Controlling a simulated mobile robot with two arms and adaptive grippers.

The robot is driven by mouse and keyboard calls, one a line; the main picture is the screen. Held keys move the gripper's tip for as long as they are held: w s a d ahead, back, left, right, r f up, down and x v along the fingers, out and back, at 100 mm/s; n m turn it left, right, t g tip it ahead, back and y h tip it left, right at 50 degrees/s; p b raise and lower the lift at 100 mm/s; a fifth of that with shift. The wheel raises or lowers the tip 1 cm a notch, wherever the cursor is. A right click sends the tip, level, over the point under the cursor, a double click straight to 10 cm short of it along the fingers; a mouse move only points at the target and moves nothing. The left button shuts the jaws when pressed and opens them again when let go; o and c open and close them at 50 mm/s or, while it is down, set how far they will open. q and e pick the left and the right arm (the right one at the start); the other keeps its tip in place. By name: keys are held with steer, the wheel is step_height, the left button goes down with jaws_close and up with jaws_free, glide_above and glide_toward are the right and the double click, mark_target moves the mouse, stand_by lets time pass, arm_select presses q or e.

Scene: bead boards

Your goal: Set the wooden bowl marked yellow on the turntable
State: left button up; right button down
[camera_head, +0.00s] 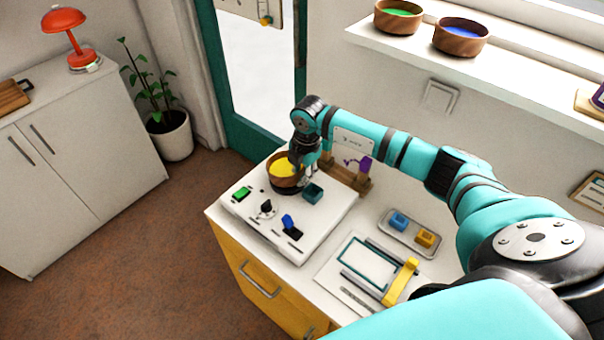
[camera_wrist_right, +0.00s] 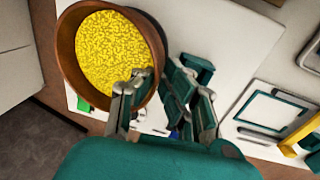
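The wooden bowl with yellow filling (camera_head: 283,171) is at the back left of the white board on the cabinet. It also shows large in the right wrist view (camera_wrist_right: 68,50). My right gripper (camera_head: 303,172) is at its right side. In the wrist view one finger of my right gripper (camera_wrist_right: 157,80) lies inside the rim and the other outside. The fingers appear closed on the bowl's wall. No turntable can be made out; the area under the bowl is hidden, and I cannot tell if the bowl touches the board. My left gripper is not in view.
The white board (camera_head: 330,222) carries a green switch (camera_head: 241,193), a black knob (camera_head: 266,207), a blue switch (camera_head: 289,222) and a teal block (camera_head: 313,193). A tray (camera_head: 388,229) and a yellow-barred frame (camera_head: 400,281) lie right. Green (camera_head: 398,29) and blue (camera_head: 461,48) bowls stand on the sill.

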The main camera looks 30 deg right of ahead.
steer(key=shift+f, duration=0.3)
stand_by(0.5)
steer(key=c, duration=1.4)
jaws_free()
step_height(320, 180, up, 7)
steer(key=p, duration=0.5)
